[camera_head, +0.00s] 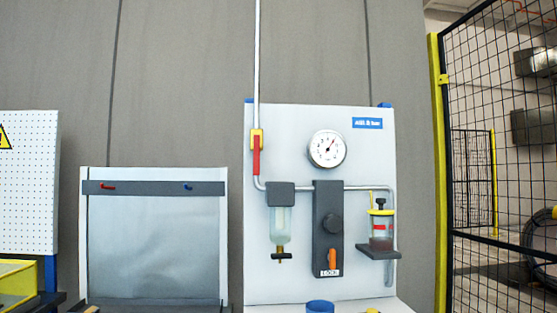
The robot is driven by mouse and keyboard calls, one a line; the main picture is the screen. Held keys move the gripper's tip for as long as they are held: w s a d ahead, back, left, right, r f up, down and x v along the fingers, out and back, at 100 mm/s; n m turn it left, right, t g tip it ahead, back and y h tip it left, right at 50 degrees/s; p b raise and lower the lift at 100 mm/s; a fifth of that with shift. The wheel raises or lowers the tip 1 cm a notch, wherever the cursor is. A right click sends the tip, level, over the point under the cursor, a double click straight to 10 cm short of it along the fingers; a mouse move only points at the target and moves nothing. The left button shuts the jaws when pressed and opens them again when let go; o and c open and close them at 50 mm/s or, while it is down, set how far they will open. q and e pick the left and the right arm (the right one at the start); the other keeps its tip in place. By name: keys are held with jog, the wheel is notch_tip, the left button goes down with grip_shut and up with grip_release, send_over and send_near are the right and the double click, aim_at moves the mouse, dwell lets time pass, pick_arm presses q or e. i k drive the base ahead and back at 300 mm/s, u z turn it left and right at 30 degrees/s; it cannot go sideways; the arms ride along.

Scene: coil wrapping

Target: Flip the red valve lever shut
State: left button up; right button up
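Neither of my grippers shows in the head view, and nothing touches the lever.
The panel carries a round gauge (327,149), a filter bowl (280,225), a dark regulator block (329,250) with an orange tag, and a lubricator jar (381,225) on a small shelf. A grey board (155,240) stands left. A mesh fence (490,150) stands right.

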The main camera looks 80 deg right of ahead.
aim_at(256, 138)
jog(key=z, duration=4.05)
jog(key=k, duration=0.95)
jog(key=u, duration=1.5)
jog(key=i, duration=0.5)
